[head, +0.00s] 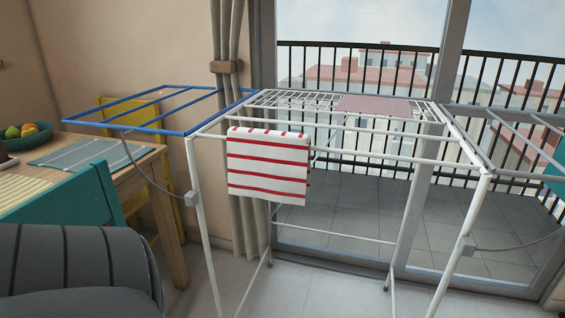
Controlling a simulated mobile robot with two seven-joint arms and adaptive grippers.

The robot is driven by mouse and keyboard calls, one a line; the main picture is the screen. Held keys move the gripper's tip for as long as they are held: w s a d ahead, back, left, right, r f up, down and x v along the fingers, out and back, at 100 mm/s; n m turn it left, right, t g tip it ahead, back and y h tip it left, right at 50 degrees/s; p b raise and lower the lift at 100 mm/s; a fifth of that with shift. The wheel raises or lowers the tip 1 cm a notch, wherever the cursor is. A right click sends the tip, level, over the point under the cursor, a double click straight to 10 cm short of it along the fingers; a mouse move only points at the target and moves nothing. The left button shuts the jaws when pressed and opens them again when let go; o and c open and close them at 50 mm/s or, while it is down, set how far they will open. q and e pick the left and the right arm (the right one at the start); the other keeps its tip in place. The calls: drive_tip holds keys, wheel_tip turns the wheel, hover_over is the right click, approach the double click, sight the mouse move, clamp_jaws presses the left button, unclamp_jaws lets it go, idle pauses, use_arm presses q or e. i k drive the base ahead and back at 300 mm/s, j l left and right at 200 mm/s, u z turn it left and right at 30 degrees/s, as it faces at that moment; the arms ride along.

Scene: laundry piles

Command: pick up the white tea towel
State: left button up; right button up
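A white tea towel with red stripes (268,165) hangs folded over a front rail of the white drying rack (350,157), near its left corner. Its lower edge hangs free in the air, well above the floor. Neither of my grippers is in the head view, and nothing touches the towel.
The rack's blue left wing (150,128) extends over a wooden table (135,155) with a fruit bowl (25,135) and a striped placemat (80,150). A teal chair (75,200) and dark grey ribbed seat back (70,265) fill the lower left. Balcony doors stand behind.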

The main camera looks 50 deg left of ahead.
sight(273, 165)
drive_tip(key=u, duration=1.65)
drive_tip(key=k, duration=1)
